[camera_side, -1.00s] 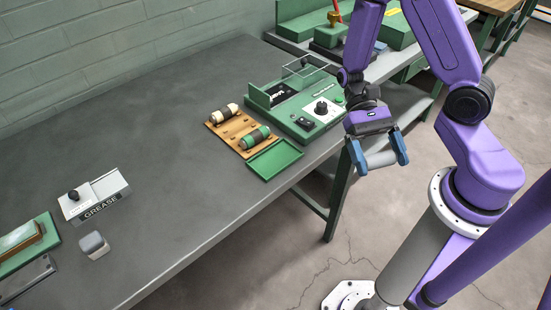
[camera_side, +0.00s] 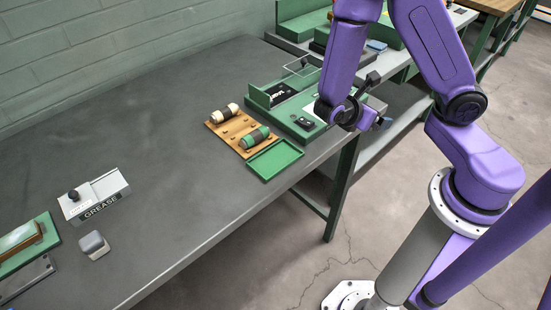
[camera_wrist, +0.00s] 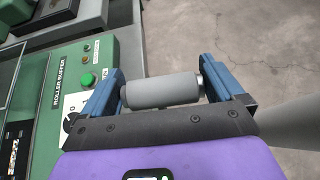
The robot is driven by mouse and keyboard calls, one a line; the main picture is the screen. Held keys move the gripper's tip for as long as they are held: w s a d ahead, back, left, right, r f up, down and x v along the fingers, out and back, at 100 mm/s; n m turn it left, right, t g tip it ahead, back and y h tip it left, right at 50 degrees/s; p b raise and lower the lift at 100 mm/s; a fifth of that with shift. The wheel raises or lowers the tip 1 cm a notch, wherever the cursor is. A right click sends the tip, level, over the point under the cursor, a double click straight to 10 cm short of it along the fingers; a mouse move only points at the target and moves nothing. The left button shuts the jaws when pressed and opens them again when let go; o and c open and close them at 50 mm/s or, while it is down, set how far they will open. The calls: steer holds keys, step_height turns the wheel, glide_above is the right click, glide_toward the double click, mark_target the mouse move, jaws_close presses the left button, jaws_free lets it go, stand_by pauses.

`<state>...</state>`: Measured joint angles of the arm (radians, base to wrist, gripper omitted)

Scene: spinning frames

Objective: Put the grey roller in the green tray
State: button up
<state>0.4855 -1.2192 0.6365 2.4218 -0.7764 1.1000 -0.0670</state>
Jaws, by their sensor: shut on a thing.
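In the wrist view my gripper (camera_wrist: 162,90) is shut on the grey roller (camera_wrist: 160,92), with one blue finger at each end of it. The roller is held level across the jaws, beside a green machine labelled roller buffer (camera_wrist: 60,90). In the side view my arm's wrist covers the roller, and only a bit of blue finger (camera_side: 384,121) shows. The green tray (camera_side: 274,160) lies empty near the table's front edge, left of and nearer than my wrist.
A wooden pegboard (camera_side: 231,131) beside the tray holds a cream-and-dark roller (camera_side: 224,115) and a green-and-dark roller (camera_side: 254,137). A grease box (camera_side: 93,196) and a grey block (camera_side: 94,244) stand at the left. The middle of the table is clear.

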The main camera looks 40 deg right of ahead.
mark_target(274, 158)
steer(key=w+a+n+t+y, duration=0.1)
steer(key=w+a+n+t, duration=0.2)
steer(key=w+a+r+n+t+y, duration=0.1)
steer(key=w+a+n+t, duration=0.1)
steer(key=w+n+t, duration=0.1)
steer(key=w+a+n+t+y, duration=0.2)
steer(key=w+a+n, duration=0.1)
steer(key=shift+w+a+r+n+t, duration=0.1)
steer(key=shift+a+r+n+t, duration=0.2)
steer(key=shift+a+n+t, duration=0.1)
steer(key=w+a+r+n+t+y, duration=0.25)
steer(key=a+n+y, duration=0.55)
steer(key=a, duration=0.5)
steer(key=shift+n, duration=0.3)
steer(key=shift+s+a+f, duration=0.1)
steer(key=shift+s+f, duration=0.05)
steer(key=shift+f, duration=2)
steer(key=shift+s+a+f, duration=0.1)
steer(key=shift+s+f, duration=0.05)
steer(key=shift+f, duration=2)
steer(key=shift+f, duration=0.6)
steer(key=o, duration=0.9)
steer(key=shift+c, duration=0.2)
